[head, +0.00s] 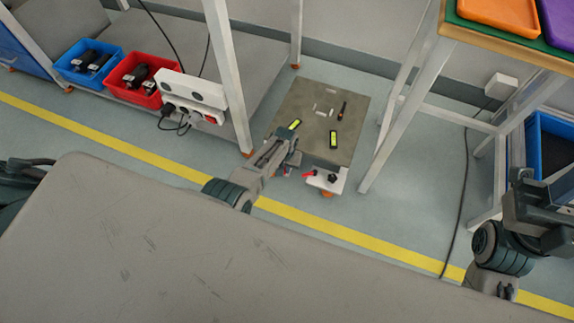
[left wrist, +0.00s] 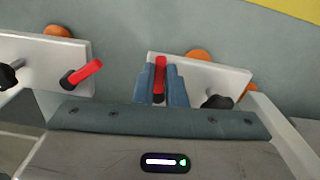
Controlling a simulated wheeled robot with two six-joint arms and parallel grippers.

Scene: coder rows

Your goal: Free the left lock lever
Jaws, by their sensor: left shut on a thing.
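My left gripper (head: 290,163) reaches down to the near left corner of a low brown-grey platform (head: 310,112). In the left wrist view its blue fingers (left wrist: 161,88) are shut on a red lever (left wrist: 160,68), one finger on each side. That lever sits on a white bracket (left wrist: 215,76) beside a black knob (left wrist: 217,102). The lever's base is partly hidden by the fingers. My right gripper (head: 550,212) is at the right edge, partly cut off.
Yellow-and-black items (head: 333,139) and small parts lie on the platform. White table legs (head: 392,125) stand to its right and a shelf post (head: 232,85) to its left. A red bin (head: 135,95) and a blue bin (head: 72,74) sit on the lower shelf.

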